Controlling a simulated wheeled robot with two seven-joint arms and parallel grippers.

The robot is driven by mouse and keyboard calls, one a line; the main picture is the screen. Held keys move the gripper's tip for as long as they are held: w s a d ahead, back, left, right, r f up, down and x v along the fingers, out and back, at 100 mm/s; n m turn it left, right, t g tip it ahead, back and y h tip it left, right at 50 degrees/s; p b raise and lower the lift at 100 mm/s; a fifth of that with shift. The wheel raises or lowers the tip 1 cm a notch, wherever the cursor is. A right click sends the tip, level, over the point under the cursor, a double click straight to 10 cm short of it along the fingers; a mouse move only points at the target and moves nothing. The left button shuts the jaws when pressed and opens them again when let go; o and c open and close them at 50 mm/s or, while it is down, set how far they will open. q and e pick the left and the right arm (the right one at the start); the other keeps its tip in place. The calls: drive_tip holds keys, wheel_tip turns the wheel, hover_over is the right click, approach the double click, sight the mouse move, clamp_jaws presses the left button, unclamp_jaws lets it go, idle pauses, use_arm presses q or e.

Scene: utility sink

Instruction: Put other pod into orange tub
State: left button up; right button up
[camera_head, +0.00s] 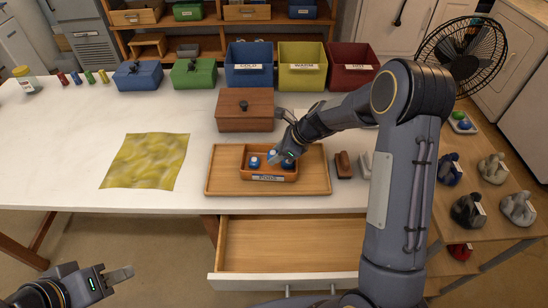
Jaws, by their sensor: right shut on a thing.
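The orange tub (262,178), with a label on its front, stands on a wooden tray on the white counter. A blue and white pod (254,162) is in its left part, and a second pod (272,155) shows behind and to its right. My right gripper (286,154) reaches down from the right over the tub's right part. It is shut on a dark blue pod (288,163), mostly hidden by the fingers; whether it touches the tub floor is unclear. My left gripper (121,273) is at the lower left, away from the counter; its opening is unclear.
The wooden tray (222,182) has bare room left of the tub. A lidded brown box (245,112) stands behind it. A yellow cloth (147,160) lies left. An open drawer (290,245) juts out below.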

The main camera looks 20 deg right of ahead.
sight(274, 154)
drive_tip(key=f, duration=0.1)
drive_tip(key=w, duration=0.1)
drive_tip(key=w+f, duration=0.1)
drive_tip(key=shift+w+a+f, duration=0.1)
drive_tip(key=shift+a+f, duration=0.15)
drive_tip(key=shift+f, duration=0.1)
drive_tip(key=shift+f+p, duration=0.3)
drive_tip(key=shift+f, duration=1.2)
drive_tip(key=shift+f, duration=0.2)
drive_tip(key=o, duration=0.9)
drive_tip(key=shift+o, duration=0.3)
drive_tip(key=shift+r, duration=0.1)
